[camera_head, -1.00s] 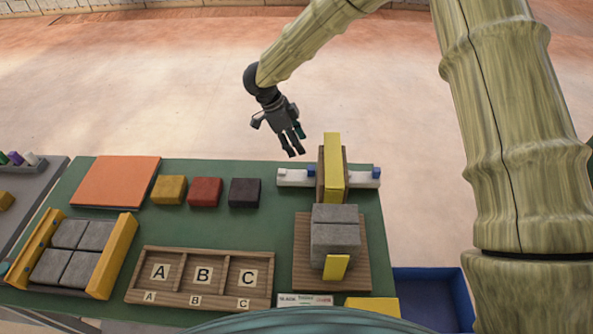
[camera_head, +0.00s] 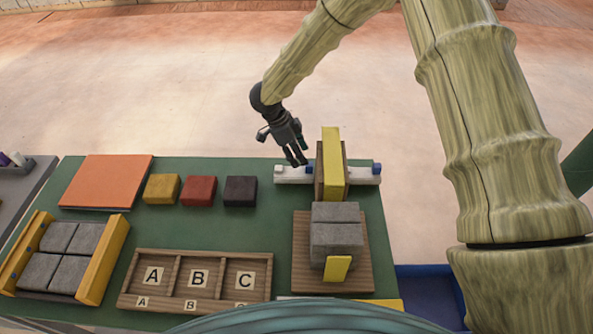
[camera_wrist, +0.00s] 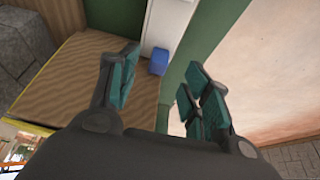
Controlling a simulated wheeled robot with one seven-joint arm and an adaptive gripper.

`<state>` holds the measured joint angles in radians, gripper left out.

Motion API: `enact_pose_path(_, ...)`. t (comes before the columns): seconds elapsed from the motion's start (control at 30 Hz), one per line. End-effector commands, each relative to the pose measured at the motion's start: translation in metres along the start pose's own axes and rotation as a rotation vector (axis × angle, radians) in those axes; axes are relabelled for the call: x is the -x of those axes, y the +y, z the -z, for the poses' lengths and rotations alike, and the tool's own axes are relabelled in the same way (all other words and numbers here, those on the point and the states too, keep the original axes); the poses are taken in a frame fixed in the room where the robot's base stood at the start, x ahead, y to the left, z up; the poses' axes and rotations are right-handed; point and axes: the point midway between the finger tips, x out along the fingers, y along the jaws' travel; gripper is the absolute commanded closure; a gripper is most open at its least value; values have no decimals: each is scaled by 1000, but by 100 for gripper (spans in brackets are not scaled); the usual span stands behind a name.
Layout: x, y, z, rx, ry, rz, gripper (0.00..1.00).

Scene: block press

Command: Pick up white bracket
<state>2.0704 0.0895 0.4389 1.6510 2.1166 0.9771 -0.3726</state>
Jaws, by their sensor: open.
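A white bracket (camera_head: 291,176) with a blue end lies at the back edge of the green table, left of the upright yellow-and-wood piece. A similar white part (camera_head: 361,178) with a blue end shows on the right of that piece. My gripper (camera_head: 297,160) is open and empty, just above and behind the left white part's blue end. In the wrist view a white part (camera_wrist: 163,22) with a blue block (camera_wrist: 158,62) shows beyond and between my open teal-padded fingers (camera_wrist: 162,68). Whether a finger touches it I cannot tell.
The upright yellow-and-wood piece (camera_head: 333,165) stands close right of my gripper. Grey blocks (camera_head: 335,240) sit on a wooden board (camera_head: 302,275) nearer. Yellow (camera_head: 162,189), red (camera_head: 199,191) and black (camera_head: 240,191) blocks are to the left. A lettered tray (camera_head: 180,309) lies in front.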

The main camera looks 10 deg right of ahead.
Motion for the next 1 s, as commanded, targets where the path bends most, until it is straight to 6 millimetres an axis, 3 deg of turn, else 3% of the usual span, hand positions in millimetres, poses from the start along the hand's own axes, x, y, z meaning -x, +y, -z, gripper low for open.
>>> enact_pose_path(0.43,-44,0,1,2,2,-1,52)
enact_pose_path(0.77,-52,-1,0,1,0,0,52)
enact_pose_path(0.83,-52,-1,0,1,0,0,59)
enact_pose_path(1.0,-52,-1,0,1,0,0,90)
